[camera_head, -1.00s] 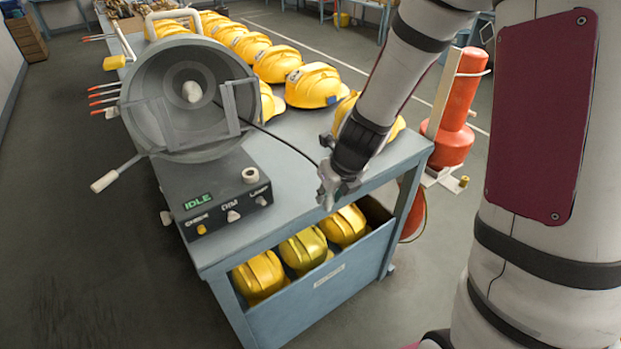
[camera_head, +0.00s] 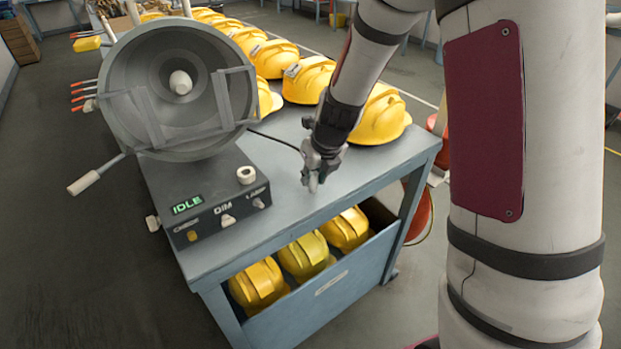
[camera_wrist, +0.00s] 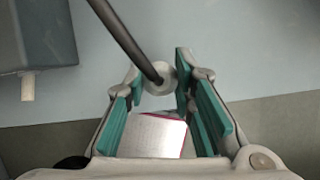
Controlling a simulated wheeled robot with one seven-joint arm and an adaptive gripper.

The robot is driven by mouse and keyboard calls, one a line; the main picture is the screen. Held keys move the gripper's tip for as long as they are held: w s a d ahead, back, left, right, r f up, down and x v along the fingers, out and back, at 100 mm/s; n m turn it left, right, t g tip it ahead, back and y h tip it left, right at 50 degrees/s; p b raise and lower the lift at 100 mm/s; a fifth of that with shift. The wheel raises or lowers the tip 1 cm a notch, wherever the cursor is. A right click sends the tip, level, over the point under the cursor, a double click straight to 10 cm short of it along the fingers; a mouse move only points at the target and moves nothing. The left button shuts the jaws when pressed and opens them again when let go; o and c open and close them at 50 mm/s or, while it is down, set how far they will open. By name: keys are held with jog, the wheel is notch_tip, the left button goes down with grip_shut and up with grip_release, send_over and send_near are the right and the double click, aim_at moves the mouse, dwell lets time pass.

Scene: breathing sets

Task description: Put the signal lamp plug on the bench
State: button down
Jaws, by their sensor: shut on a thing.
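The signal lamp plug is a small pale grey round piece (camera_wrist: 158,80) with a dark cable (camera_wrist: 125,38) running from it. My gripper (camera_head: 313,183) is shut on it; the green finger pads stand either side of the plug in the wrist view. The gripper points down over the front part of the grey bench (camera_head: 375,168), near its front edge. I cannot tell whether the plug touches the top. The signal lamp (camera_head: 180,85), a big grey round housing on a control box reading IDLE (camera_head: 205,208), stands at the bench's left; the cable (camera_head: 272,137) leads towards it.
Yellow helmets (camera_head: 380,115) line the right and back of the bench top. More helmets (camera_head: 305,253) lie in the open bin (camera_head: 325,290) below the front edge.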

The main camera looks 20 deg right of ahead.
jog(key=shift+f, duration=0.3)
jog(key=shift+f, duration=0.1)
jog(key=c, duration=1.3)
grip_release()
jog(key=shift+c, duration=0.2)
